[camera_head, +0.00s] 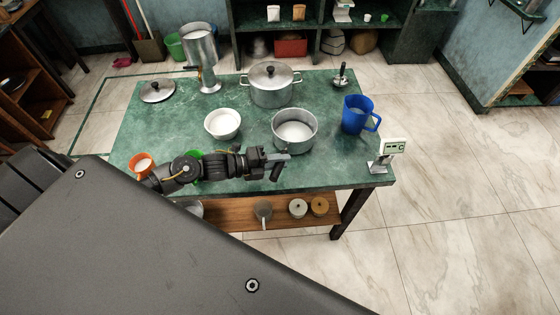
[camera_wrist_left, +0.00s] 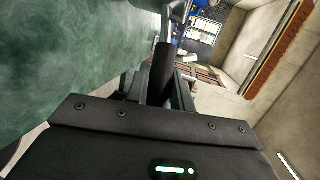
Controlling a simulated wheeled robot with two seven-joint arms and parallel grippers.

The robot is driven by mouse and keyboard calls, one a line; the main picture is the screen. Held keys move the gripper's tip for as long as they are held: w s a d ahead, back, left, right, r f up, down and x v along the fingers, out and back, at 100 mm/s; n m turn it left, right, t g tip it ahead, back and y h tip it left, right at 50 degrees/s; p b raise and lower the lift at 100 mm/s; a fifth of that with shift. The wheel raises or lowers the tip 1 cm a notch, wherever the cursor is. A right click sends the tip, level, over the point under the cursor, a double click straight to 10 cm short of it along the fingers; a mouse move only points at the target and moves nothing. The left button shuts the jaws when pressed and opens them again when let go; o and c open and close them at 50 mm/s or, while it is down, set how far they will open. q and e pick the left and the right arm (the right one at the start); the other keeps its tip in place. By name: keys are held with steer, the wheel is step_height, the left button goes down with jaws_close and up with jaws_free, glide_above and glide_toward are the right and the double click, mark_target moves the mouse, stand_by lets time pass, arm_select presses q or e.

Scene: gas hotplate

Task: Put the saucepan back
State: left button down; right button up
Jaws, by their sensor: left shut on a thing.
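The saucepan (camera_head: 295,142) is a round metal pan with pale contents, upright over the front middle of the green table. I cannot tell whether its base touches the table top. My left gripper (camera_head: 275,162) is at the pan's near left side, shut on its dark handle. In the left wrist view the black handle (camera_wrist_left: 163,72) stands between the fingers, with a bit of metal (camera_wrist_left: 178,10) beyond it. The pan's bowl is mostly out of that view. My right gripper is not in view.
On the green table (camera_head: 165,125) stand a lidded pot (camera_head: 271,88), white bowl (camera_head: 222,124), blue jug (camera_head: 357,114), metal urn (camera_head: 200,50), loose lid (camera_head: 157,91), orange cup (camera_head: 142,164) and small scale-like device (camera_head: 388,155). A lower wooden shelf (camera_head: 235,217) holds several containers.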

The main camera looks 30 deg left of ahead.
arm_select(q)
steer(key=shift+w+f, duration=0.1)
steer(key=shift+f, duration=0.3)
steer(key=shift+f, duration=0.25)
steer(key=c, duration=1.2)
jaws_free()
